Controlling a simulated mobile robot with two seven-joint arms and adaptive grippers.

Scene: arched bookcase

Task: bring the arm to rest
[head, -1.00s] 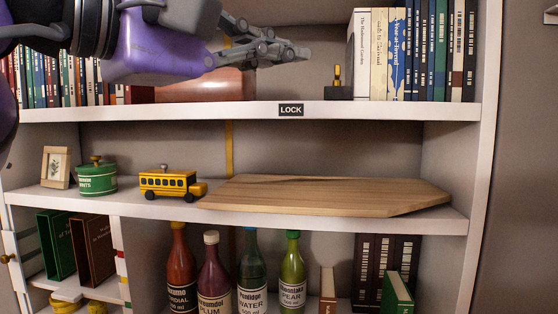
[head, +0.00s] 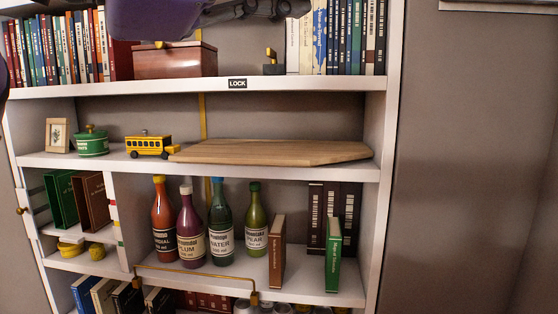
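My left arm crosses the top of the head view, with its purple link at the upper left. My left gripper (head: 268,8) is at the top edge, in front of the top shelf and above the LOCK label (head: 237,84). Its fingers are partly cut off by the frame, and I cannot tell whether they are open or shut. I see nothing hanging from it. My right gripper is not in view.
The bookcase's top shelf holds books (head: 345,35) and a brown box (head: 175,62). Below are a yellow bus (head: 148,146), a green pot (head: 92,143) and a wooden board (head: 270,151). Several bottles (head: 220,225) stand lower. Bare wall (head: 470,150) lies to the right.

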